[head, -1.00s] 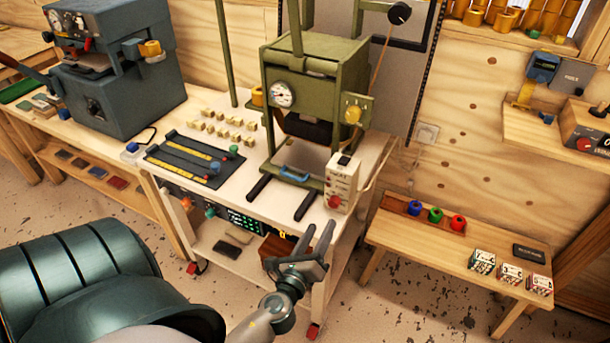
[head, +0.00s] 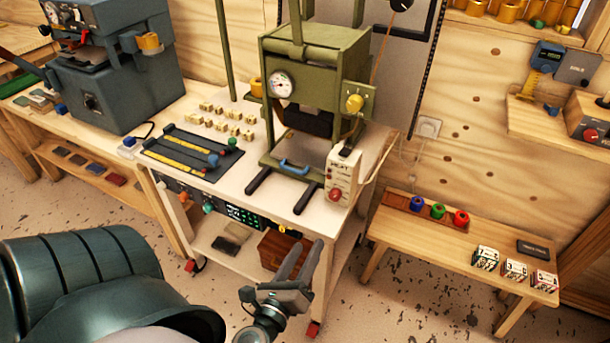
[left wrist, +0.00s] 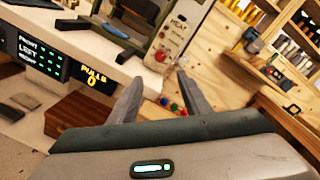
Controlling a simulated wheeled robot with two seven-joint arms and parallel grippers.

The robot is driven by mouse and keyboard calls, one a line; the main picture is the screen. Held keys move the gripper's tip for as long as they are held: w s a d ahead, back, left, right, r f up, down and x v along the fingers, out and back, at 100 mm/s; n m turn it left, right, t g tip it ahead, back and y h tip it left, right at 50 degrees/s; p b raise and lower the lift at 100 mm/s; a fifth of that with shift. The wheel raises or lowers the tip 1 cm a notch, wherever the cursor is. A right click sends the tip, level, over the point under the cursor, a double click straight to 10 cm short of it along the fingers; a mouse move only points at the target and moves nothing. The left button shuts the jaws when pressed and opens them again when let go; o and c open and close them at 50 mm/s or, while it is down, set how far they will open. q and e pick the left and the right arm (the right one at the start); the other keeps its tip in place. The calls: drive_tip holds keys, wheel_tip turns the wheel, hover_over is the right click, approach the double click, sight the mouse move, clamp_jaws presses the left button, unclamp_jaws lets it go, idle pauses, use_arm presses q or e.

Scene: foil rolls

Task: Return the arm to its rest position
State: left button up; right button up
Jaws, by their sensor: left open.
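My left gripper (head: 300,262) is open and empty, low in the head view, in front of the right end of the white cart (head: 222,190). In the left wrist view its two fingers (left wrist: 158,95) stand apart with nothing between them. The green press (head: 315,90) with a round gauge stands on the cart above and behind the gripper. The gripper touches nothing that I can see. My right gripper is not in view.
The cart's lower shelf holds a brown box (head: 284,250). A low wooden bench (head: 415,238) stands at right with blue, green and red rolls and several small boxes. A dark blue machine (head: 120,75) stands at left. Open floor lies between cart and bench.

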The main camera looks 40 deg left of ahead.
use_arm(q)
drive_tip(key=shift+f, duration=0.1)
drive_tip(key=s+d+f+n+g+h, duration=0.1)
drive_tip(key=s+d+f+n+g, duration=0.15)
drive_tip(key=f, duration=0.95)
drive_tip(key=s+d+f+n+g+h, duration=0.1)
drive_tip(key=s+f+n+g+h, duration=0.2)
drive_tip(key=f, duration=1)
drive_tip(key=s+d+f+n+g, duration=0.2)
drive_tip(key=s+f+n, duration=0.15)
drive_tip(key=f, duration=0.85)
drive_tip(key=s+f+n+g, duration=0.4)
drive_tip(key=s+f+n, duration=0.2)
drive_tip(key=s+f, duration=0.4)
drive_tip(key=s+f+n+g+h, duration=0.1)
drive_tip(key=s+f+n+g, duration=0.3)
drive_tip(key=s+f+n, duration=0.3)
drive_tip(key=s+f, duration=0.3)
drive_tip(key=s, duration=0.4)
drive_tip(key=shift+s+f, duration=0.15)
drive_tip(key=shift+s, duration=0.2)
